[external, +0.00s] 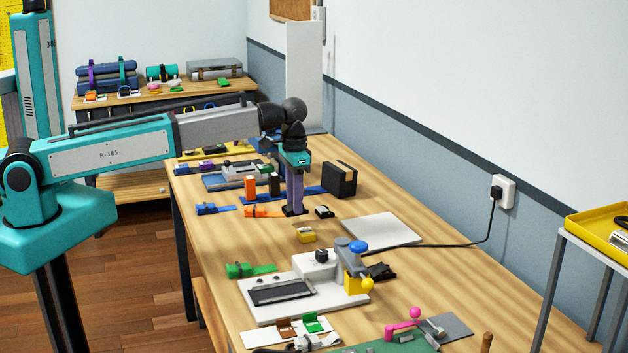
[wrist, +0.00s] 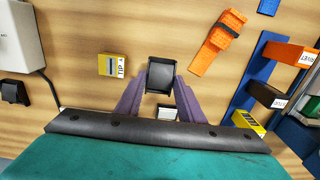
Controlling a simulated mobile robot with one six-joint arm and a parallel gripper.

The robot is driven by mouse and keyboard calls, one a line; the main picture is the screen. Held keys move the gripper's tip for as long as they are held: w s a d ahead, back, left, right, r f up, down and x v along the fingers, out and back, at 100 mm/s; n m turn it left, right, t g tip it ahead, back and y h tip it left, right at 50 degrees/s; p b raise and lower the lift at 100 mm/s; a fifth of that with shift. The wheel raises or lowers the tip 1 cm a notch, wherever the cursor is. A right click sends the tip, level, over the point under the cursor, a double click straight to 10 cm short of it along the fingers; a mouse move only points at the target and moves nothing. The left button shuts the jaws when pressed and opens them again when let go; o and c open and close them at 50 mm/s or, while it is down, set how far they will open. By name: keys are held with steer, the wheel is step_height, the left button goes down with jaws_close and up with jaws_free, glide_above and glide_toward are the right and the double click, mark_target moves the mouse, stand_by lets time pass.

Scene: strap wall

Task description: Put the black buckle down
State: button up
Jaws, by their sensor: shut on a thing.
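The black buckle (wrist: 161,73) is between the tips of my gripper's purple fingers (wrist: 160,88) in the wrist view. My gripper is shut on it and points down. In the external view, the buckle (external: 294,211) is a dark piece at the fingertips (external: 293,206), low over the wooden table (external: 215,265). I cannot tell whether it touches the wood. The fingers hide part of it.
A small black-and-white piece (external: 324,212) lies just right of the fingers. An orange strap (external: 262,213) lies close on the left. A yellow block (external: 306,235) sits in front, and a black box (external: 340,180) stands behind right. Bare wood shows around the yellow block.

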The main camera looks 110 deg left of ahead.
steer(key=shift+f+p, duration=0.75)
steer(key=shift+f, duration=0.95)
steer(key=shift+f, duration=0.15)
steer(key=o, duration=1.1)
steer(key=shift+r+b, duration=1.75)
steer(key=shift+r, duration=4.4)
steer(key=shift+o, duration=0.4)
